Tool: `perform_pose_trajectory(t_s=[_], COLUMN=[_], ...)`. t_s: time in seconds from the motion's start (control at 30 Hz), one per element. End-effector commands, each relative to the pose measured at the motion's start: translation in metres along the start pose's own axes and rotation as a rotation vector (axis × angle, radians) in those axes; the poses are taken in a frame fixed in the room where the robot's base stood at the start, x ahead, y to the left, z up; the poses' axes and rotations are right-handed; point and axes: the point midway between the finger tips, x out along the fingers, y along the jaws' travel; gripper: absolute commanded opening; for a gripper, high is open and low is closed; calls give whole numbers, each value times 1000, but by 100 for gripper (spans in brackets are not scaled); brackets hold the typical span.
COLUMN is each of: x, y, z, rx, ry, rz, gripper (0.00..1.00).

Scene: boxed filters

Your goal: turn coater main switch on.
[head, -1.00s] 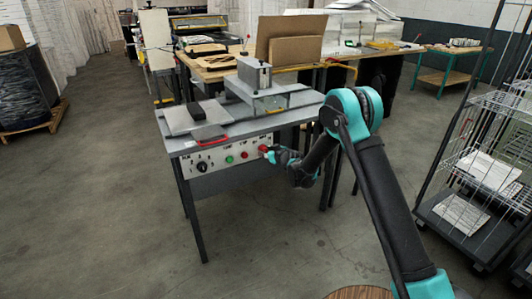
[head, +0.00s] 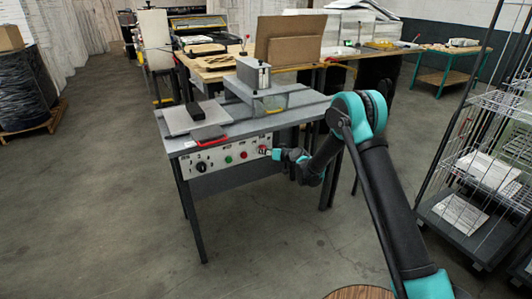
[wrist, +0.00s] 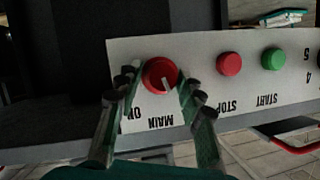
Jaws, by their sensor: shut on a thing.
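The coater's main switch (wrist: 158,70) is a round red knob with a pale pointer mark, at the left of the control panel in the wrist view. The labels MAIN and ON beside it appear upside down there. The pointer slants toward the lower right in that view. My gripper (wrist: 158,84) has its fingers on either side of the knob, shut on it. In the head view my gripper (head: 272,153) reaches the right end of the panel from the right, and the main switch (head: 262,149) shows just beyond the fingertips.
The white panel (head: 215,161) runs along the coater table's front. A red STOP button (wrist: 229,64) and a green START button (wrist: 273,58) sit beside the main switch. A wire rack cart (head: 470,190) stands at the right. The floor in front is clear.

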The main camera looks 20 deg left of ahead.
Motion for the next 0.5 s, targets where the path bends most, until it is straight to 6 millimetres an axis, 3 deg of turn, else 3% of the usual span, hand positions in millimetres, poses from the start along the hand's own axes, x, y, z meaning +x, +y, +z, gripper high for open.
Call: perform_pose_trajectory(t_s=[0.5], x=[2], y=[0], z=[2], rx=[454], ry=[25], rz=[-189], gripper=[9])
